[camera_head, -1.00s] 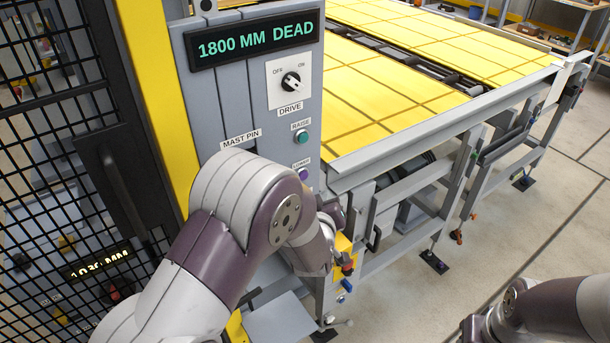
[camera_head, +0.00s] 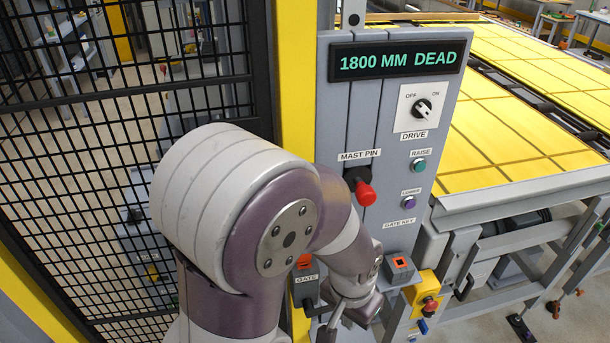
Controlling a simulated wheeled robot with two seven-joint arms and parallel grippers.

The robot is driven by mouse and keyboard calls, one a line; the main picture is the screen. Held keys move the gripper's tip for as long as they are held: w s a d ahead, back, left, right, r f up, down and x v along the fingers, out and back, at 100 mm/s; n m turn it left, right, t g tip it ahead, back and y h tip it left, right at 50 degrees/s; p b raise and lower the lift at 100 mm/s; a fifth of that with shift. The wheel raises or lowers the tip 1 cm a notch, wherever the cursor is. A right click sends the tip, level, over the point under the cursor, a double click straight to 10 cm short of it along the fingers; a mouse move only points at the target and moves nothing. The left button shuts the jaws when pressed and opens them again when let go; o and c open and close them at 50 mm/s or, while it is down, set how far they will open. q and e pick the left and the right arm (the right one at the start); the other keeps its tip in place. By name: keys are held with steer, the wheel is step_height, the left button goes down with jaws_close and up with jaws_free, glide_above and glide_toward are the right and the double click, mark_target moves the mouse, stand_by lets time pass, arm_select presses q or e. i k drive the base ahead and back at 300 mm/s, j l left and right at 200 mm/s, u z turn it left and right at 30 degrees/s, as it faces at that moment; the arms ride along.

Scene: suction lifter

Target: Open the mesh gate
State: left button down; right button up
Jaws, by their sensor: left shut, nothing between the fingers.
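The black mesh gate (camera_head: 60,190) fills the left side, its frame close along the yellow post (camera_head: 294,90); it looks closed. A block labelled GATE (camera_head: 307,280), with an orange top, sits low on the post. Beneath it is a dark latch-like part (camera_head: 312,308), partly hidden by my arm. My left gripper (camera_head: 338,325) points down just right of this part, shut and empty; its tips are near the lower picture edge, and I cannot tell whether they touch anything. My left forearm covers the gate's lower right part. My right gripper is out of view.
The grey control panel (camera_head: 385,110) reads 1800 MM DEAD and has a red mast pin knob (camera_head: 366,194) and a drive switch (camera_head: 422,109). An orange-topped key block (camera_head: 400,266) sits right of my gripper. A yellow-topped lift table (camera_head: 510,130) stands at right.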

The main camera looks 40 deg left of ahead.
mark_target(261, 125)
steer(key=u, duration=2.45)
